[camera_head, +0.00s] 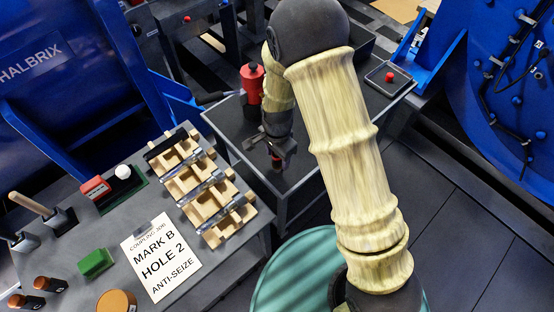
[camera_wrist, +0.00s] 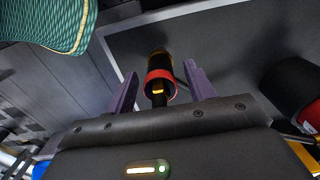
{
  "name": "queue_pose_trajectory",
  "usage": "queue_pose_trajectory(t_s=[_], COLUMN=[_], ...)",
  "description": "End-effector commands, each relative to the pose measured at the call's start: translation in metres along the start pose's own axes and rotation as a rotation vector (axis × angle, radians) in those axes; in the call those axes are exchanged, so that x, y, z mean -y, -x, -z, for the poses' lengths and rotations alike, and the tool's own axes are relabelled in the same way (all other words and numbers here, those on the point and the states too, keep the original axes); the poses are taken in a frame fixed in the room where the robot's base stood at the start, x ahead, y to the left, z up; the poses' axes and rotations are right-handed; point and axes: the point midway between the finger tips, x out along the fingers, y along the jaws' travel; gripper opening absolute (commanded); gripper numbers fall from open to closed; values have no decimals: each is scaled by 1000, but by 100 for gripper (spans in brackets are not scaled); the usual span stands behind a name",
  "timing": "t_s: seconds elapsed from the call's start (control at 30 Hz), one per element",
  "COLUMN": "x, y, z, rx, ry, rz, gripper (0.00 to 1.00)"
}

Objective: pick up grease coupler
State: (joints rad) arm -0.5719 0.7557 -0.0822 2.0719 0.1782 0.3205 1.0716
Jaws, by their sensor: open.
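A small black cylinder with a red collar and a brass-coloured end, which looks like the grease coupler (camera_wrist: 160,86), shows between my gripper's fingers in the wrist view. My gripper (camera_wrist: 160,72) is open, with a gap on each side of it. In the head view my gripper (camera_head: 274,146) points down over the dark grey table, and a bit of the coupler's red (camera_head: 276,162) shows just below it. The fingers partly hide the coupler there. Whether the fingers reach down around it or stay above it is hard to tell.
A red-and-black canister (camera_head: 252,82) with a side handle stands behind my gripper; it also shows at right in the wrist view (camera_wrist: 297,92). A tray with a red knob (camera_head: 389,79) lies at the table's right. A wooden rack (camera_head: 206,186) stands on the left bench.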

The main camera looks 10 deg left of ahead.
Motion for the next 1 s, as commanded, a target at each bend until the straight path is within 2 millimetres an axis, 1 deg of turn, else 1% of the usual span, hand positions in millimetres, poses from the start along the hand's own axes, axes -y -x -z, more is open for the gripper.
queue_pose_trajectory(t_s=[0.37, 0.4, 0.47, 0.6, 0.63, 0.87, 1.0], x=[0, 0, 0, 0, 0, 0, 1], y=[0, 0, 0, 0, 0, 1, 10], z=[0, 0, 0, 0, 0, 0, 0], rx=[0, 0, 0, 0, 0, 0, -1], ry=[0, 0, 0, 0, 0, 0, 1], rz=[0, 0, 0, 0, 0, 1, 3], gripper=[54, 46, 34, 7, 4, 3, 3])
